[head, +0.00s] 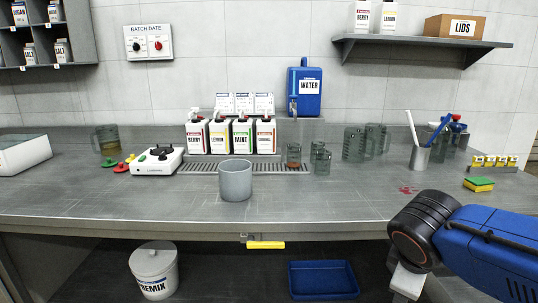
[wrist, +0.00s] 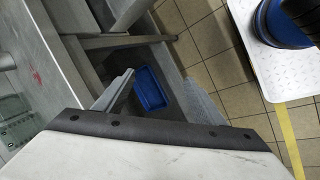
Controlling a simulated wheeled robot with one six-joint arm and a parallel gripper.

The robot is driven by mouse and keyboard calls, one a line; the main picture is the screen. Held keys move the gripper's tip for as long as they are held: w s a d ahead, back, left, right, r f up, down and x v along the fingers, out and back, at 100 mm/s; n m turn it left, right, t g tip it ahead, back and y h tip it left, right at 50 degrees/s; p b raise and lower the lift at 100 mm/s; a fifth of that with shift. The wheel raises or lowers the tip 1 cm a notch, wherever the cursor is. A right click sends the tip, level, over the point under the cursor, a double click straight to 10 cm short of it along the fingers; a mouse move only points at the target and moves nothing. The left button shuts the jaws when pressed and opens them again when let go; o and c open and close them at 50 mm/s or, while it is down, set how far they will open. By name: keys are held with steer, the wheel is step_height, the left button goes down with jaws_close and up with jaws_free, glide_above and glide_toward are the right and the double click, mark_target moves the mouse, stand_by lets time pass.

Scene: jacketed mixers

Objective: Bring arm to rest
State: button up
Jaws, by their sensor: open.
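My arm shows at the lower right of the head view, blue with a black joint, in front of the counter's (head: 330,195) front edge. My gripper shows in the wrist view (wrist: 159,79), with its two grey fingers spread apart and nothing between them. It points down toward the floor beside the counter. Beyond the fingers lies the blue tray (wrist: 150,88), well below and untouched. The tray also shows under the counter in the head view (head: 323,280). In the head view my fingers cannot be clearly made out.
On the counter stand a grey jacketed cup (head: 236,181), a white burner-like device (head: 158,161), syrup bottles (head: 230,137), glass jugs (head: 355,143) and a sponge (head: 479,184). A premix bucket (head: 153,270) stands below. The counter's front edge is close to my arm. Tiled floor (wrist: 215,60) lies open.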

steer(key=s+a+f+m+y, duration=0.1)
steer(key=s+f+m+y, duration=0.1)
steer(key=s+m, duration=0.4)
steer(key=m+y, duration=0.1)
steer(key=m, duration=0.3)
